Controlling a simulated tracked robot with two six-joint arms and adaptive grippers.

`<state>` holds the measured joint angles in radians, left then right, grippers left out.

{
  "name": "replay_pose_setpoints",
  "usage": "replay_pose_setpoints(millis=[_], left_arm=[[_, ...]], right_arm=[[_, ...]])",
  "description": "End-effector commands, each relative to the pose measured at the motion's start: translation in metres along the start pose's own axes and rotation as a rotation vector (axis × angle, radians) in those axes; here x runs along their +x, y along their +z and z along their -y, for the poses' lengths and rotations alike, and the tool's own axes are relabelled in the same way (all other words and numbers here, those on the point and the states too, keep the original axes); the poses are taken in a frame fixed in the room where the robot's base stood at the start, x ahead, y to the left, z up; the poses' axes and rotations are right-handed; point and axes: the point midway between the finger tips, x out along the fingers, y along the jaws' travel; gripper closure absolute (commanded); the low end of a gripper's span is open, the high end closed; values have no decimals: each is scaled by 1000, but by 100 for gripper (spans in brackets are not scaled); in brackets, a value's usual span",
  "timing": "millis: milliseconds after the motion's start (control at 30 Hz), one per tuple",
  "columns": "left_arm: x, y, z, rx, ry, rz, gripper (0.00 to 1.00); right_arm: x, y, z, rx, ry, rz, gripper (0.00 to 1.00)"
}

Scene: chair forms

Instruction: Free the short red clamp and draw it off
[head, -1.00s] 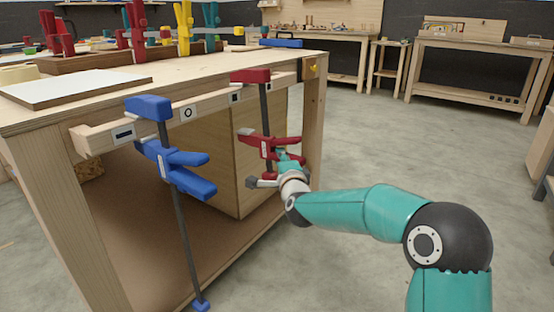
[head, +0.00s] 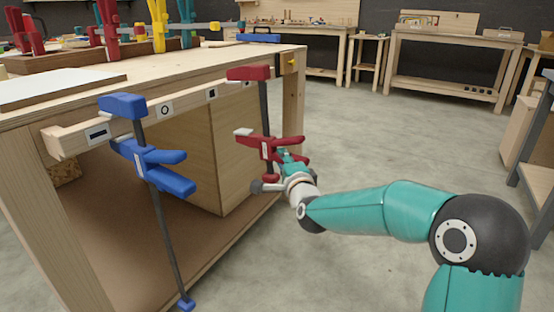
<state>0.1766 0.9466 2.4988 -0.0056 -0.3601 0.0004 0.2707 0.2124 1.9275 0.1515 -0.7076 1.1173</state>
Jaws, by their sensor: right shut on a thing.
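The short red clamp (head: 264,104) hangs upright in front of the rail on the bench's front edge. Its upper jaw is at rail height, and its sliding jaw with a pale pad sits lower on the dark bar. I cannot tell whether the upper jaw still touches the rail (head: 190,102). My right gripper (head: 276,172) is shut on the clamp's lower part, just under the sliding jaw, and its fingers partly hide the grip. A longer blue clamp (head: 152,160) is on the rail to the left. My left gripper is not in view.
The wooden workbench (head: 215,58) carries a pale board (head: 55,89) and a rack of colored clamps (head: 110,45). A wooden panel (head: 205,150) stands beneath it. Open concrete floor (head: 370,135) lies to the right, with other benches behind.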

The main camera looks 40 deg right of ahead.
Motion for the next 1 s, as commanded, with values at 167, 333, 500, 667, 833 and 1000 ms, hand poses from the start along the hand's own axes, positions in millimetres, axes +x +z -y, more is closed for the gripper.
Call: replay_pose_setpoints(millis=[167, 333, 500, 667, 833, 1000], left_arm=[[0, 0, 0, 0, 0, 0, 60], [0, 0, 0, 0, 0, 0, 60], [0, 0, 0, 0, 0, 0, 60], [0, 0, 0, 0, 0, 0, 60], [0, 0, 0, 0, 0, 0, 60], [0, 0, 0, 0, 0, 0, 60]], right_arm=[[-9, -11, 3, 1, -6, -4, 100], [-17, -18, 3, 1, -6, -3, 100], [-25, -27, 3, 1, -7, -3, 100], [-33, -35, 3, 0, -7, -4, 100], [-39, -40, 2, 0, -5, -2, 100], [-40, -41, 3, 1, -6, -2, 100]])
